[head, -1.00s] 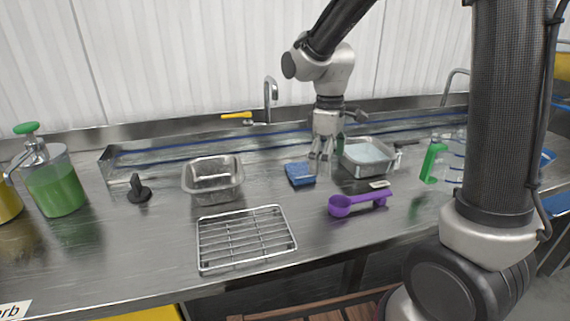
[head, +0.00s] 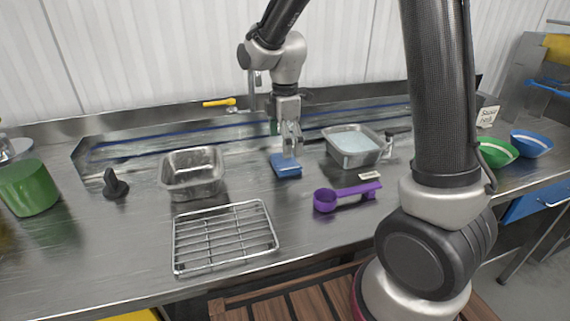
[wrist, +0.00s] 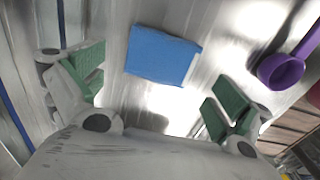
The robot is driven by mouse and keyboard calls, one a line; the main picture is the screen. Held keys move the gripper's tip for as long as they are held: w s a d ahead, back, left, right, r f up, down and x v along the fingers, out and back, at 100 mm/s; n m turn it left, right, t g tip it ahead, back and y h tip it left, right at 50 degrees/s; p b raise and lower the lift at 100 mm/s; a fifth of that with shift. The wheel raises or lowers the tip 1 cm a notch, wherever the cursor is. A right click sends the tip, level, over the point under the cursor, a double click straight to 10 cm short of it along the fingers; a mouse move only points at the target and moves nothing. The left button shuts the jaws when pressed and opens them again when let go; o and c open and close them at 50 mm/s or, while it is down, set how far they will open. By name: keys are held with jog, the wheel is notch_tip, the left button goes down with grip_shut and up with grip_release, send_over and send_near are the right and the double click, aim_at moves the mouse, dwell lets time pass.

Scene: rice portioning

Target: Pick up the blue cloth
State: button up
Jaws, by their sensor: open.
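The blue cloth (head: 286,166) lies folded on the steel counter, between an empty metal pan and a pan of white contents. In the wrist view the cloth (wrist: 163,55) shows flat, ahead of and between the fingers. My gripper (head: 291,148) points down just above the cloth in the head view. In the wrist view my gripper (wrist: 160,98) has its green-padded fingers spread wide with nothing between them. The exact gap between fingertips and cloth cannot be told.
The empty metal pan (head: 192,174) is left of the cloth, the pan of white contents (head: 354,142) right. A purple scoop (head: 345,195) and wire rack (head: 224,240) lie in front. The purple scoop (wrist: 283,70) also shows in the wrist view. Green and blue bowls (head: 531,144) stand far right.

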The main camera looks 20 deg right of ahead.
aim_at(285, 160)
notch_tip(285, 160, down, 5)
jog(key=shift+s, duration=0.15)
jog(key=c, duration=0.7)
jog(key=shift+r, duration=0.1)
notch_tip(285, 160, up, 10)
jog(key=o, duration=0.4)
jog(key=shift+c, duration=0.2)
jog(key=c, duration=0.3)
